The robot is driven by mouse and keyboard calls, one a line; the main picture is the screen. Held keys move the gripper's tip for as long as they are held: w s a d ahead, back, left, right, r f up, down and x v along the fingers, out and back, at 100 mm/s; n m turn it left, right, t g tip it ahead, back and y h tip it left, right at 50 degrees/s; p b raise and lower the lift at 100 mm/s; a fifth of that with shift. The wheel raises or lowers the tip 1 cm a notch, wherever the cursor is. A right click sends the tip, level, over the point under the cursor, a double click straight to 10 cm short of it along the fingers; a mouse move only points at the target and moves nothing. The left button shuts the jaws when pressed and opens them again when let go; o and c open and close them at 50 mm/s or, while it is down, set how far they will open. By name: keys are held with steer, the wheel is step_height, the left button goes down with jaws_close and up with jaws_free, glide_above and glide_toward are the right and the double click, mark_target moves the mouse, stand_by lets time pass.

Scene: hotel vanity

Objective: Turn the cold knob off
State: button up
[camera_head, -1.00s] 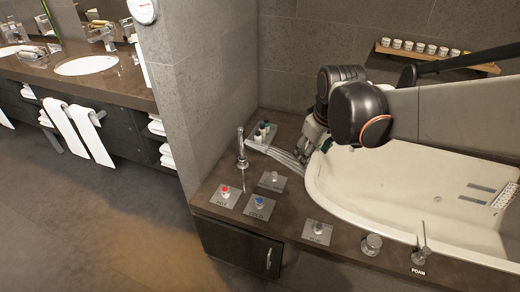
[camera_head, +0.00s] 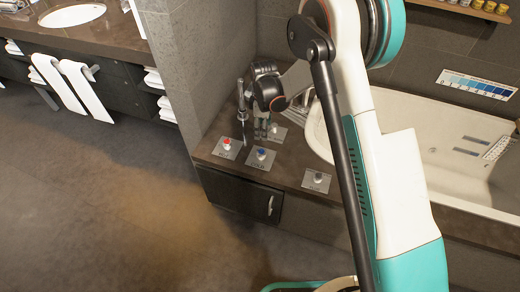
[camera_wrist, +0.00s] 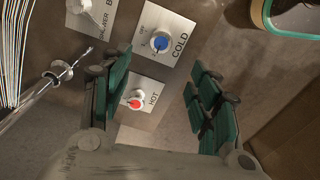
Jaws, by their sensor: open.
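The cold knob (camera_head: 261,154) has a blue cap and stands on a square plate on the brown tub deck. In the wrist view the cold knob (camera_wrist: 160,41) sits above the gap between my fingers, beside the word COLD. The hot knob (camera_head: 227,143) has a red cap and is left of it; in the wrist view the hot knob (camera_wrist: 136,103) shows close beside my left finger. My gripper (camera_head: 262,128) points down over the deck, just behind the cold knob in the picture. In the wrist view my gripper (camera_wrist: 165,88) is open and empty, with green-padded fingers spread wide.
A white knob (camera_head: 274,128) is partly hidden by my gripper. Another plated knob (camera_head: 318,178) stands to the right. A slim chrome spout (camera_head: 241,108) rises close to my gripper's left. The white tub (camera_head: 450,125) is behind; a grey wall (camera_head: 195,70) stands left.

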mark_target(261, 152)
steer(key=f+b, duration=0.1)
steer(key=f, duration=0.4)
steer(key=f+b, duration=0.2)
steer(key=f, duration=0.3)
steer(key=f+b, duration=0.2)
steer(key=f, duration=0.3)
steer(key=shift+a+f, duration=0.15)
steer(key=shift+a, duration=0.1)
steer(key=c, duration=1.1)
